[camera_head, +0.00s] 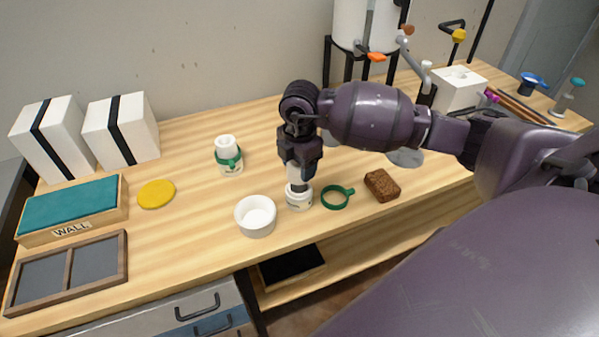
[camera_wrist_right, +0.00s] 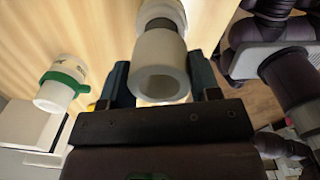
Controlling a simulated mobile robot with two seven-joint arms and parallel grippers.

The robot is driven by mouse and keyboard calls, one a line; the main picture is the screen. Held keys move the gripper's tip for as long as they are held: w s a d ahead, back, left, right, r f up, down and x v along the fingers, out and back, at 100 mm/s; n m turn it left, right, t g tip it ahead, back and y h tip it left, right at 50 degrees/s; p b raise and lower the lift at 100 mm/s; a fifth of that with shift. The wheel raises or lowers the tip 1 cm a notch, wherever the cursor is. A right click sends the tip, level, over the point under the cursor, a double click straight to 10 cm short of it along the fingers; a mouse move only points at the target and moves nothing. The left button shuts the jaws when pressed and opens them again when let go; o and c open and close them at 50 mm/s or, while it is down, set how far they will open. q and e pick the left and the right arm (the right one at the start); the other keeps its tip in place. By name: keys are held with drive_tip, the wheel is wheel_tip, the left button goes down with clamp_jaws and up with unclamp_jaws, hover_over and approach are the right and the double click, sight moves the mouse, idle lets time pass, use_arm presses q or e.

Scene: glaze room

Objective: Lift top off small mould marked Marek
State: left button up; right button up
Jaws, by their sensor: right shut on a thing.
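A small white mould (camera_head: 299,200) stands near the front of the bench; its dark lettering is too small to read. My right gripper (camera_head: 296,178) points down over it, shut on its narrower white top (camera_head: 294,172). In the right wrist view the top (camera_wrist_right: 161,52) is a white cylinder with a hollow end, between the two fingers of my right gripper (camera_wrist_right: 161,82). I cannot tell whether the top is clear of the body beneath. A second small white mould (camera_head: 230,165) with a green strap stands to the left. My left gripper is not in view.
A white bowl (camera_head: 256,216) stands just left of the held mould. A loose green strap (camera_head: 336,198) and a brown block (camera_head: 382,186) lie to its right. A yellow disc (camera_head: 157,194) and a teal-topped box (camera_head: 70,208) are at left.

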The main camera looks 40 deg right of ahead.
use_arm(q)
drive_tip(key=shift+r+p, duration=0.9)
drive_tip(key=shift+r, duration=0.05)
use_arm(e)
wheel_tip(320, 180, up, 17)
drive_tip(key=shift+f, duration=0.15)
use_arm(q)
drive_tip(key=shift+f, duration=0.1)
